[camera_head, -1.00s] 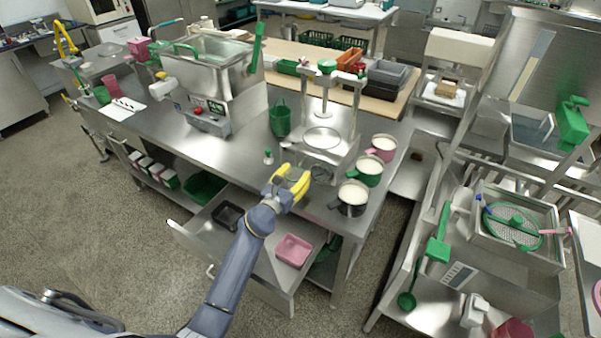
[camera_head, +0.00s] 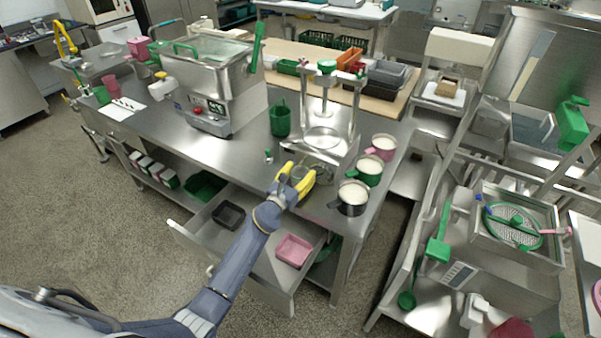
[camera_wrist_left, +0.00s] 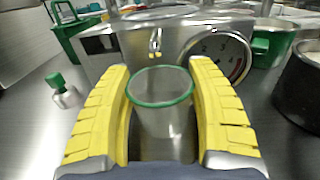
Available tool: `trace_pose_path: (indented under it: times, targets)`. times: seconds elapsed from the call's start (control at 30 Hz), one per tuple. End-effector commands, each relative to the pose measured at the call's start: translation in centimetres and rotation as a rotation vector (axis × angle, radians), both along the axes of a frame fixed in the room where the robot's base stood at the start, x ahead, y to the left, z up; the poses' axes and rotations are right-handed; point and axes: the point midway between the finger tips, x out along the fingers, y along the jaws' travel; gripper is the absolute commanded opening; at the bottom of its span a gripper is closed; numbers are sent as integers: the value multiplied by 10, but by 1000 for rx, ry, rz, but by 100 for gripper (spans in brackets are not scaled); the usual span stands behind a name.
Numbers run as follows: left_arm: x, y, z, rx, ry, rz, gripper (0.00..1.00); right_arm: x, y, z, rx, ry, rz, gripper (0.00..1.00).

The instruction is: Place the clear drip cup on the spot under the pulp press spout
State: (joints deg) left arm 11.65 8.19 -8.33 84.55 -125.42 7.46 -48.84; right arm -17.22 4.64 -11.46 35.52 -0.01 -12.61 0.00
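The clear drip cup (camera_wrist_left: 162,108) has a green rim and stands upright between the yellow fingers of my left gripper (camera_wrist_left: 161,92). Both fingers lie against its sides; the gripper is shut on it. In the head view my left gripper (camera_head: 302,176) is at the front of the pulp press (camera_head: 326,140), and the cup (camera_head: 300,172) shows faintly between the fingers. The press front (camera_wrist_left: 175,45) is just beyond the cup, with a small yellow-marked spout part (camera_wrist_left: 155,42). The spot under it is hidden. I cannot tell whether the cup touches the table. My right gripper is not in view.
A round gauge (camera_wrist_left: 226,56) is on the press front, right of the cup. A green-capped bottle (camera_wrist_left: 62,90) and green pitcher (camera_head: 280,119) stand left. Green (camera_head: 368,172) and black (camera_head: 350,198) cups stand right. An open drawer (camera_head: 250,245) lies below my arm.

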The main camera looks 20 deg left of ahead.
Motion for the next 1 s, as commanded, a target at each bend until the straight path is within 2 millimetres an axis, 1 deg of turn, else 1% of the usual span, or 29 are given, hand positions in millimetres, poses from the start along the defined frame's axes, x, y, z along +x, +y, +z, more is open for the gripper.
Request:
trace_pose_path:
  times: [0.03,0.13,0.17,0.4,0.53,0.67,1.0]
  targets:
    - [0,0,0,0,0,0,63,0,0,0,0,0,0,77]
    - [0,0,0,0,0,0,74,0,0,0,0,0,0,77]
    - [0,0,0,0,0,0,77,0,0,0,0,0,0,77]
    - [0,0,0,-1,0,0,77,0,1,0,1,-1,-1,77]
    - [0,1,4,-2,0,2,77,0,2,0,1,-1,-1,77]
    - [-17,4,2,-2,2,1,77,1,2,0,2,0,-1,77]
    - [-74,16,2,0,2,1,77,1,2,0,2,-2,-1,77]
